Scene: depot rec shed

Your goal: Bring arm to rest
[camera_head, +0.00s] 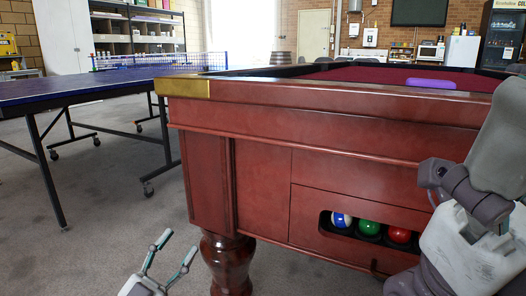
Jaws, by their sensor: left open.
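My left gripper (177,244) is at the bottom of the view, left of the pool table's (330,130) front leg. Its two thin fingers are spread apart with nothing between them. The carpet shows behind the fingers. My right arm (470,235) fills the right edge, in front of the pool table's side. No fingers of my right gripper can be made out.
A purple object (430,83) lies on the red cloth. Several balls, one green (368,227), sit in the table's side opening. A blue table-tennis table (75,85) stands at left. Carpet (100,215) is clear between the tables.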

